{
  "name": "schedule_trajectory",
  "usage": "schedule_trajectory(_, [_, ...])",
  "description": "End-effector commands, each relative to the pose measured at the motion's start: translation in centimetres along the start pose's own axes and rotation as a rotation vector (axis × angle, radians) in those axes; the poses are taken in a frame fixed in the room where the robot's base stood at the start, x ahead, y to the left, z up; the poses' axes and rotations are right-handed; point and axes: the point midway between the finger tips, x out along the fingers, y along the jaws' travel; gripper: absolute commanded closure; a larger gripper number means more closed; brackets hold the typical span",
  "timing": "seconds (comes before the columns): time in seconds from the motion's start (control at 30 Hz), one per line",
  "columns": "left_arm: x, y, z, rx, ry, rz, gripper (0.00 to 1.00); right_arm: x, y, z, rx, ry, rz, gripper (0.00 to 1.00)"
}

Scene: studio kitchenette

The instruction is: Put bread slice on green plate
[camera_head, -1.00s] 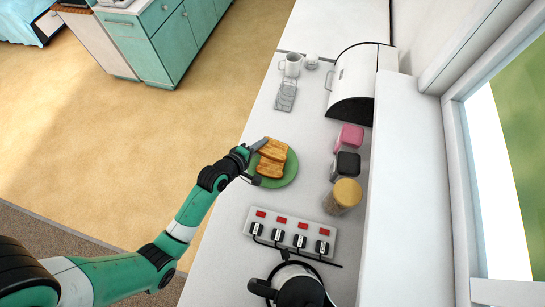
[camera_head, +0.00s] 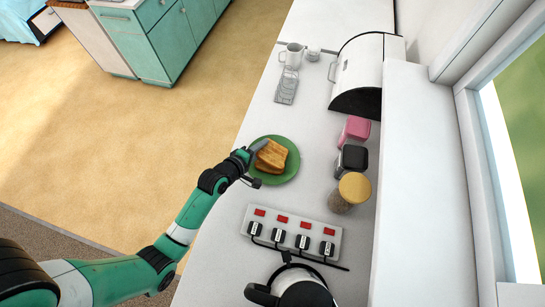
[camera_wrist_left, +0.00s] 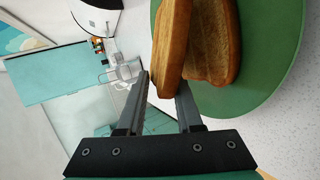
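The green plate (camera_head: 288,175) lies on the white counter at the left edge in the head view. Two toasted bread slices rest on it, one overlapping the other and partly hiding it. In the left wrist view the nearer bread slice (camera_wrist_left: 171,45) overlaps the other bread slice (camera_wrist_left: 215,45), both over the green plate (camera_wrist_left: 270,60). My left gripper (camera_head: 257,162) is at the plate's left side, close to the bread. In the left wrist view its fingers (camera_wrist_left: 163,82) are apart, with the nearer slice's lower end between their tips and a small gap at the left finger. My right gripper is out of view.
Pink, black and tan-lidded jars (camera_head: 353,190) stand right of the plate. A power strip (camera_head: 290,232) and a kettle (camera_head: 300,290) are nearer. A mug (camera_head: 293,56), a metal rack (camera_head: 287,86) and a bread bin (camera_head: 358,75) stand farther back.

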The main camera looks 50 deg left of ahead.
Motion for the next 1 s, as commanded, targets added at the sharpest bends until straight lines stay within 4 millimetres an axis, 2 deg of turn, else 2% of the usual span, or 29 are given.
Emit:
schedule_trajectory(0.17, [-0.6,0.2,0.0,0.0,0.0,-0.001,0.66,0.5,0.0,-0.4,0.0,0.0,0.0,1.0])
schedule_trajectory(0.5, [-5.4,0.4,0.0,-0.001,0.001,-0.003,0.66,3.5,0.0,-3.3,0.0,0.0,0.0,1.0])
schedule_trajectory(0.7, [-7.7,0.3,0.0,-0.001,0.0,-0.002,0.66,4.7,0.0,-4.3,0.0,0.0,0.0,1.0])
schedule_trajectory(1.0, [-8.0,0.0,0.0,0.0,0.0,0.0,0.66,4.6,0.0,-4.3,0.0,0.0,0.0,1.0])
